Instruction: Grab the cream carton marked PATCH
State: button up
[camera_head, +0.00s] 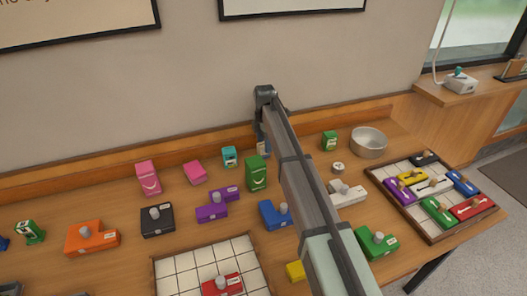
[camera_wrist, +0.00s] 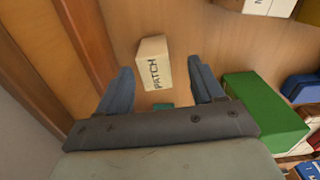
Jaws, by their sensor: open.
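The cream carton marked PATCH (camera_wrist: 154,64) stands on the wooden table in the wrist view, its lettered side facing me. My gripper (camera_wrist: 159,72) is open, with one finger on each side of the carton and a gap visible on both sides. Nothing is held. In the head view my gripper (camera_head: 262,139) points down near the back ledge, behind the tall green carton. The cream carton is mostly or wholly hidden there by my arm and gripper.
A tall green carton (camera_wrist: 265,112) stands close to the right finger in the wrist view. A teal carton (camera_head: 229,156) and a pink box (camera_head: 195,173) stand to the left. The wooden back ledge (camera_wrist: 92,40) runs close by the left finger. A metal bowl (camera_head: 368,142) is at right.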

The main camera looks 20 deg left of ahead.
jog(key=shift+w+a+f, duration=0.1)
jog(key=shift+f, duration=1.2)
jog(key=shift+w+a+f, duration=0.1)
jog(key=shift+f, duration=1.15)
jog(key=shift+c, duration=0.4)
jog(key=c, duration=1)
